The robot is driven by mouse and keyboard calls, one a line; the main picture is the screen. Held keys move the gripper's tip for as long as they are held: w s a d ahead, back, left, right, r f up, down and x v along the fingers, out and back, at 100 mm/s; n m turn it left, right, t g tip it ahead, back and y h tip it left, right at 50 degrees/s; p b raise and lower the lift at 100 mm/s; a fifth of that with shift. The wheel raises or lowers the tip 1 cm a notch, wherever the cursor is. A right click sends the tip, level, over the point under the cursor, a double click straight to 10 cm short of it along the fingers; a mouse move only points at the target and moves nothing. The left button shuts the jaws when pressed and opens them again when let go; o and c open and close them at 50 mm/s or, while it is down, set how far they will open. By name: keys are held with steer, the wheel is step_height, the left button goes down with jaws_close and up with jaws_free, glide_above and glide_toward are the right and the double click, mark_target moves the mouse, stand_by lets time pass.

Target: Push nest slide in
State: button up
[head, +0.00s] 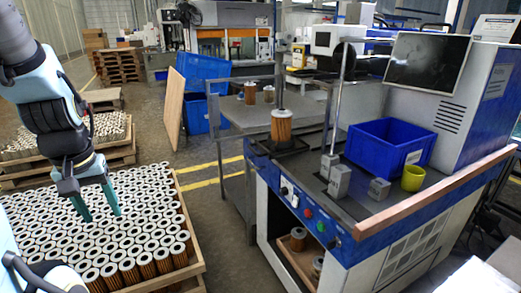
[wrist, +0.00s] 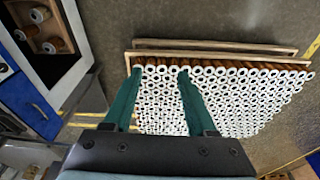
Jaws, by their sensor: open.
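The nest slide is hard to make out; a dark round base (head: 289,145) on the near left corner of the blue bench top may be its nest. An orange pleated filter cartridge (head: 281,126) stands upright on that base, below a dark vertical rod. My gripper (head: 101,212) is at the left of the head view, above the crate of cartridges and well apart from the bench. Its green fingers are spread and empty. In the wrist view my gripper (wrist: 160,72) points down over the cartridges, and the nest does not clearly show.
A wooden crate (head: 190,225) holds many white-topped cartridges. The bench carries a blue bin (head: 390,145), grey blocks (head: 339,181), a yellow cup (head: 413,178) and a monitor (head: 427,61). A wooden tray (head: 299,262) with cartridges sits in its lower opening. Floor lies clear between crate and bench.

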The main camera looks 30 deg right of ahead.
mark_target(253, 150)
steer(key=w+d+f+m+t, duration=0.1)
steer(key=w+d, duration=0.1)
steer(key=w, duration=0.1)
steer(key=w+d+f+m+t+b, duration=0.1)
steer(key=w+d+f+m, duration=0.1)
steer(key=w, duration=0.2)
steer(key=w+d+f+m+t+h, duration=0.1)
steer(key=w+d, duration=0.1)
steer(key=w, duration=0.2)
steer(key=shift+d+f, duration=0.3)
steer(key=shift+d, duration=0.1)
steer(key=shift+c, duration=0.6)
steer(key=w+d+f+m+t+h+b, duration=0.25)
steer(key=w+d+m+t, duration=0.3)
steer(key=w+d, duration=0.45)
steer(key=s+d+f+m+t+h, duration=0.1)
steer(key=s+d+m+h, duration=0.3)
steer(key=d+m, duration=0.55)
steer(key=s+d+f+m+t+h, duration=0.15)
steer(key=d+m+h, duration=0.5)
steer(key=d, duration=0.65)
steer(key=shift+n, duration=0.45)
steer(key=p+x, duration=0.1)
steer(key=x, duration=0.9)
steer(key=shift+s+d, duration=0.1)
steer(key=shift+s, duration=0.05)
jaws_close()
